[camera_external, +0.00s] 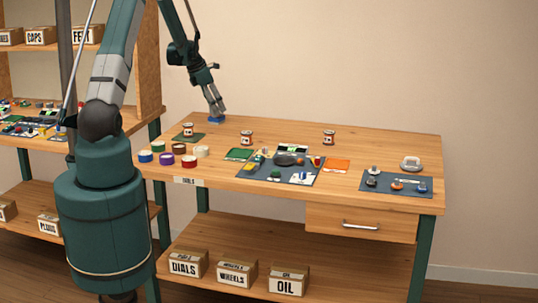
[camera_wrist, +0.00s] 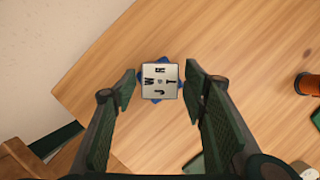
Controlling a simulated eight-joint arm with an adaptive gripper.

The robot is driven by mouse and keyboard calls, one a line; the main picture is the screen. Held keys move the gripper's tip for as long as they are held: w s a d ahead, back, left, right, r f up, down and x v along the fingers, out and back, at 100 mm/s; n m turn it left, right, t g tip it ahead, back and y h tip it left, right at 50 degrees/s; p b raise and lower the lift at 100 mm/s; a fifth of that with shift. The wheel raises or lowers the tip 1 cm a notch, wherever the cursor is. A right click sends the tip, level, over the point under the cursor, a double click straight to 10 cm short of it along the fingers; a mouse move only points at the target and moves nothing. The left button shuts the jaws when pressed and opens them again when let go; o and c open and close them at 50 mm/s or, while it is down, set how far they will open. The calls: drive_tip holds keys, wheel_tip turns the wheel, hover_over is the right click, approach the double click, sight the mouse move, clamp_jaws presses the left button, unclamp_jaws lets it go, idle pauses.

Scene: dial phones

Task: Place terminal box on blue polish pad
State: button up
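A pale square box with dark letters on its top, which looks like the terminal box (camera_wrist: 150,90), shows in the wrist view. The blue polish pad (camera_wrist: 166,61) shows as blue corners around and under it, turned at an angle to it. The box appears to lie over the pad; whether it touches it is hard to tell. My gripper (camera_wrist: 160,86) has one finger on each side of the box, with gaps on both sides. In the external view my gripper (camera_external: 217,107) is low over the blue pad (camera_external: 216,120) at the table's back left corner; the box is not distinct there.
A can (camera_external: 188,129) on a green pad stands just in front of the blue pad, and more cans stand to the right. Several tape rolls (camera_external: 189,160) lie at the front left. Dark mats (camera_external: 395,185) with small parts lie further right.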

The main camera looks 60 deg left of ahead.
drive_tip(key=shift+r, duration=0.1)
idle(0.3)
drive_tip(key=p+v, duration=0.1)
drive_tip(key=v, duration=1.1)
drive_tip(key=shift+r, duration=0.1)
idle(1.0)
drive_tip(key=d+r+m, duration=0.6)
drive_tip(key=d, duration=0.7)
drive_tip(key=d+r+m, duration=0.5)
drive_tip(key=d+r, duration=0.1)
drive_tip(key=d, duration=0.6)
drive_tip(key=d+r+m, duration=0.5)
drive_tip(key=d+m, duration=0.1)
drive_tip(key=d, duration=0.7)
drive_tip(key=s+d+m+t, duration=0.1)
drive_tip(key=s+d+m, duration=0.8)
drive_tip(key=d, duration=0.3)
drive_tip(key=s+d+m+t, duration=0.1)
drive_tip(key=s+d+m, duration=0.9)
drive_tip(key=d, duration=0.3)
drive_tip(key=shift+d+t, duration=0.3)
drive_tip(key=shift+t, duration=0.1)
drive_tip(key=shift+f, duration=0.15)
